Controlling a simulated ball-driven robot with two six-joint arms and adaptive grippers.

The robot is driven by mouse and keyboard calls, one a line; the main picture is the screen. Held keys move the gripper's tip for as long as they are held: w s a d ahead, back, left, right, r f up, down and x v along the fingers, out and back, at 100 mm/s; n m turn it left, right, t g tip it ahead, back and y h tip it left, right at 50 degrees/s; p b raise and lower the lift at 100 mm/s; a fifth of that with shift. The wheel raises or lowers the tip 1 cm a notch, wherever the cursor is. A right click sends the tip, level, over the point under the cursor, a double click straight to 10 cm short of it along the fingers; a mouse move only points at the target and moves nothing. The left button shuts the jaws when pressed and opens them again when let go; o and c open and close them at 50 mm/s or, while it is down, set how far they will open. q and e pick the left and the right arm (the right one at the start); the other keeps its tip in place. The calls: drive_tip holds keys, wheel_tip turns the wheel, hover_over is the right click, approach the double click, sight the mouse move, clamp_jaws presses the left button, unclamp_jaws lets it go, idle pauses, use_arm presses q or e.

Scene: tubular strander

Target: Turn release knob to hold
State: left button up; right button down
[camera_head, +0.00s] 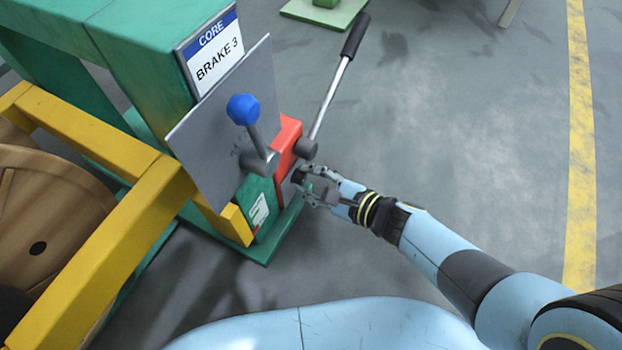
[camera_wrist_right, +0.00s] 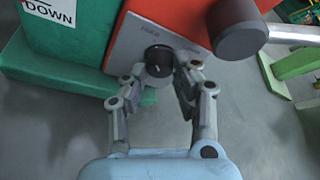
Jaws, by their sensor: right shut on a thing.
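The release knob (camera_wrist_right: 158,60) is a small round black dial with a light pointer mark. It sits low on a grey plate (camera_wrist_right: 140,35) on the front of the red box (camera_head: 287,140). Small lettering above the knob is too blurred to read surely. My right gripper (camera_head: 307,183) reaches it from the right. In the right wrist view the two fingers (camera_wrist_right: 158,75) are closed on either side of the knob, which partly hides their contact. In the head view the knob is mostly covered by the fingers. My left gripper is out of view.
A long lever with a black grip (camera_head: 355,38) rises from a dark hub (camera_head: 305,148) just above my gripper. A blue-ball lever (camera_head: 243,109) stands left, before a grey panel (camera_head: 215,130). A yellow frame and wooden reel (camera_head: 50,215) lie left. Floor at right is clear.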

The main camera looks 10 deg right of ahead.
drive_tip(key=shift+f, duration=0.1)
idle(0.3)
drive_tip(key=c, duration=1)
unclamp_jaws()
drive_tip(key=shift+c, duration=0.2)
drive_tip(key=shift+s, duration=0.1)
drive_tip(key=v, duration=1.2)
drive_tip(key=shift+s+f, duration=0.1)
drive_tip(key=shift+s, duration=0.05)
